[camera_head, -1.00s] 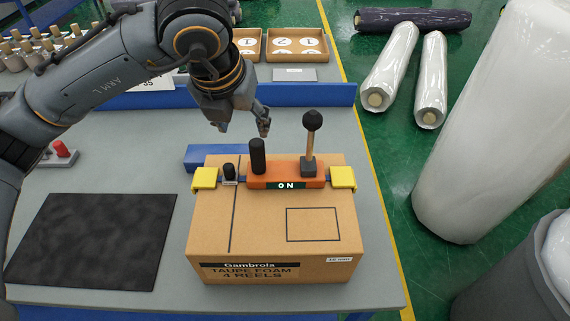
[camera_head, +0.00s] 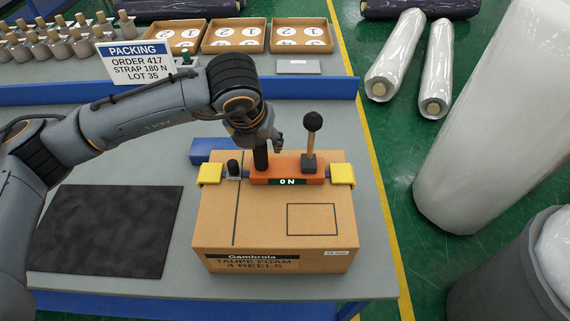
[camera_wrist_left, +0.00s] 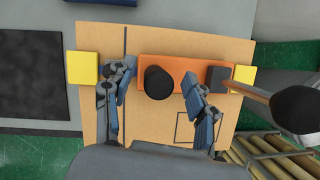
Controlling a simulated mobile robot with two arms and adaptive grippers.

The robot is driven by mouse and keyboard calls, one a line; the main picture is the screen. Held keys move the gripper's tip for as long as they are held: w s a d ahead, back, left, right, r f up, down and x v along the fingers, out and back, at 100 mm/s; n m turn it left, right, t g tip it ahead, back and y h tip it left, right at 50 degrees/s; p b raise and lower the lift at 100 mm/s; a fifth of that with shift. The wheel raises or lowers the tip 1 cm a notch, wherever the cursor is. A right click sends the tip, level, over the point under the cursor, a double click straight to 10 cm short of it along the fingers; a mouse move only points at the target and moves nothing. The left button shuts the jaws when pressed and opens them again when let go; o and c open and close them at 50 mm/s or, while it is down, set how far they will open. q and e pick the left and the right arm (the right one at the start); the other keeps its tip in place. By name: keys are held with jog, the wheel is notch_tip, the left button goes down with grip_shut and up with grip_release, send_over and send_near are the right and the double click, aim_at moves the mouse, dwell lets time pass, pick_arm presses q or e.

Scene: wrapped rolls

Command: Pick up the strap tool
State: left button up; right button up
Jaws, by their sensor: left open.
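The strap tool (camera_head: 290,169) is an orange bar with a "0 N" display, lying across the top of a cardboard box (camera_head: 225,215). It has a black upright grip (camera_head: 261,155) and a lever with a black ball knob (camera_head: 313,121). Yellow corner pieces (camera_head: 341,174) sit at both sides. My left gripper (camera_head: 268,146) is over the tool at the black grip. In the left wrist view my left gripper (camera_wrist_left: 157,95) is open, with one finger on each side of the black grip (camera_wrist_left: 158,82) and a gap to both. My right gripper does not show.
A dark mat (camera_head: 105,230) lies left of the box. A blue block (camera_head: 208,148) sits behind the box. A packing sign (camera_head: 135,62), wooden trays (camera_head: 235,37) and several small weights stand at the back. Wrapped rolls (camera_head: 396,55) lie on the floor to the right.

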pick_arm(q)
jog(key=c, duration=0.7)
grip_shut()
jog(key=shift+w+r, duration=0.1)
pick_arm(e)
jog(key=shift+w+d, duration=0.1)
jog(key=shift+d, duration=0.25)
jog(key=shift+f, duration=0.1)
